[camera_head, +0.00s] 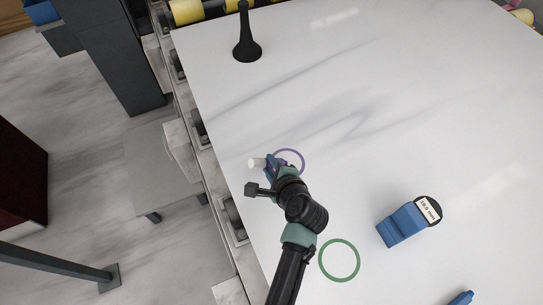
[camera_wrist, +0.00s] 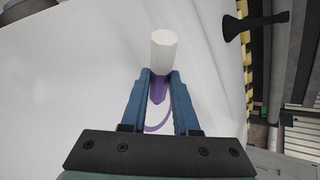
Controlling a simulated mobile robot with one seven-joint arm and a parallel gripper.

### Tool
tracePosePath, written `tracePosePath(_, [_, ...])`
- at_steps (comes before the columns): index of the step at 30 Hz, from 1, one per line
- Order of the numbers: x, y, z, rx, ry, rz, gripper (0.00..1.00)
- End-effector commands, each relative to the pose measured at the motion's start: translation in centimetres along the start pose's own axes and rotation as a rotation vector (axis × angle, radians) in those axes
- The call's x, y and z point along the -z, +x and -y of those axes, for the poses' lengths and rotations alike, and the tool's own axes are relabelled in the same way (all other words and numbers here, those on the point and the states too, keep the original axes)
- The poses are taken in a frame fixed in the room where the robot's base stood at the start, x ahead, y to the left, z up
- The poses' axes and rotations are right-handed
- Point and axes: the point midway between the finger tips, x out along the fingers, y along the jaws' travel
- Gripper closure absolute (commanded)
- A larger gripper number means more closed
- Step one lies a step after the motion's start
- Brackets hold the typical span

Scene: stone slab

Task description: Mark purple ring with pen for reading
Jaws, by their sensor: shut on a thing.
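The purple ring (camera_head: 290,151) is a thin circle drawn on the white marble slab (camera_head: 400,110), and my gripper covers its lower left part in the head view. Part of it shows between the fingers in the wrist view (camera_wrist: 160,128). My gripper (camera_head: 273,166) is shut on a pen with a thick white end (camera_head: 257,163). In the wrist view the pen's white end (camera_wrist: 164,50) sticks out beyond the blue fingers (camera_wrist: 160,82), with a purple part between them. I cannot tell whether the pen touches the slab.
A green ring (camera_head: 339,261) lies right of my arm. A blue gauge (camera_head: 405,224) with a round display stands further right. Another blue object (camera_head: 461,298) is cut off at the bottom edge. A black stand (camera_head: 246,45) is at the far left. The slab's middle is clear.

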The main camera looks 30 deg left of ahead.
Motion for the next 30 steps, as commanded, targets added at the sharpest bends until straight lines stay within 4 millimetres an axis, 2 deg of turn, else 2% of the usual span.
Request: tracePosePath(30, [-0.61,-0.03,-0.41,-0.003,0.001,0.001,1.00])
